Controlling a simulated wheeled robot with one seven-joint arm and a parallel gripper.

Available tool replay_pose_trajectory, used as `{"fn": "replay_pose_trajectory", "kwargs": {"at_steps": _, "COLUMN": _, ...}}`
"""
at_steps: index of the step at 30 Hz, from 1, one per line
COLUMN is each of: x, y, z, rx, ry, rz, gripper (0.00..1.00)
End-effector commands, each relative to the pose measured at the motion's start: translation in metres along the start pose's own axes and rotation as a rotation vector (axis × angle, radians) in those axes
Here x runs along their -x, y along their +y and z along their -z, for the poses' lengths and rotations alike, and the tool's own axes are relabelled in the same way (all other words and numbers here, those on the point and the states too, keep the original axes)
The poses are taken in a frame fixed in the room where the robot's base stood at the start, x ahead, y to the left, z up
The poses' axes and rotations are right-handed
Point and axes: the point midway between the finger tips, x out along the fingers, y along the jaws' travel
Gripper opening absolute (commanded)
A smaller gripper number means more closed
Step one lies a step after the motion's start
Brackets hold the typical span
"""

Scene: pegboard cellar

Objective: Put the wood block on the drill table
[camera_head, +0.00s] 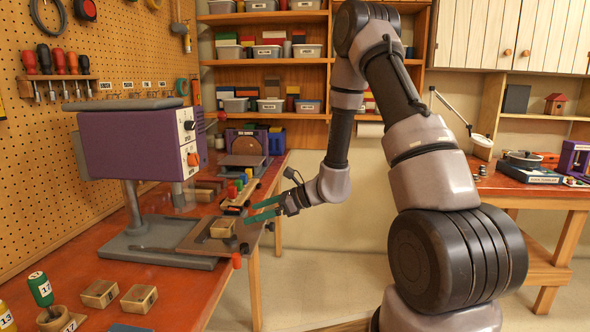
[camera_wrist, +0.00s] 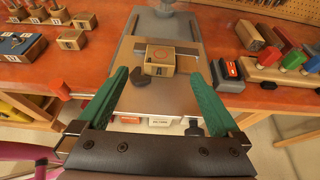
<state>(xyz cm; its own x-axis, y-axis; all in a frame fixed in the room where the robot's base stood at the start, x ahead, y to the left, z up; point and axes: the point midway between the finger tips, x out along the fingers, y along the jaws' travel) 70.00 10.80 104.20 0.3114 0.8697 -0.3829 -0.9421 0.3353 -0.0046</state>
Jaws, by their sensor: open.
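A small wood block (camera_head: 222,228) with a dark label rests on the flat drill table (camera_head: 192,240) of the purple drill press (camera_head: 140,143). In the wrist view the block (camera_wrist: 160,60) sits on the grey-brown drill table (camera_wrist: 188,88), with its labelled face toward me. My gripper (camera_head: 252,209) has green fingers. It is open and empty, just off the table's front edge. In the wrist view my gripper's fingertips (camera_wrist: 157,72) are spread to either side of the block, short of it and apart from it.
Other wood blocks (camera_head: 100,293) (camera_head: 138,299) lie on the red bench at the front left. A rack with coloured pieces (camera_head: 236,190) stands beyond the drill table. A dark clamp-like piece (camera_wrist: 140,78) is near the block. Open floor lies right of the bench.

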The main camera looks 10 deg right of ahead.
Motion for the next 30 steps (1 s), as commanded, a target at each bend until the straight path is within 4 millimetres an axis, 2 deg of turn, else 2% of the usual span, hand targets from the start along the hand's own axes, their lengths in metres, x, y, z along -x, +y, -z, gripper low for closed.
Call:
{"fn": "replay_pose_trajectory", "kwargs": {"at_steps": 5, "x": 0.02, "y": 0.015, "z": -0.04, "rx": 0.152, "ry": 0.019, "rz": -0.063, "gripper": 1.0}}
{"fn": "replay_pose_trajectory", "kwargs": {"at_steps": 9, "x": 0.056, "y": 0.045, "z": -0.086, "rx": 0.394, "ry": 0.076, "rz": -0.157, "gripper": 1.0}}
{"fn": "replay_pose_trajectory", "kwargs": {"at_steps": 15, "x": 0.116, "y": 0.089, "z": -0.127, "rx": 0.758, "ry": 0.22, "rz": -0.263, "gripper": 1.0}}
{"fn": "replay_pose_trajectory", "kwargs": {"at_steps": 21, "x": 0.182, "y": 0.122, "z": -0.148, "rx": 1.113, "ry": 0.422, "rz": -0.315, "gripper": 1.0}}
{"fn": "replay_pose_trajectory", "kwargs": {"at_steps": 30, "x": 0.282, "y": 0.152, "z": -0.167, "rx": 1.563, "ry": 0.797, "rz": -0.298, "gripper": 1.0}}
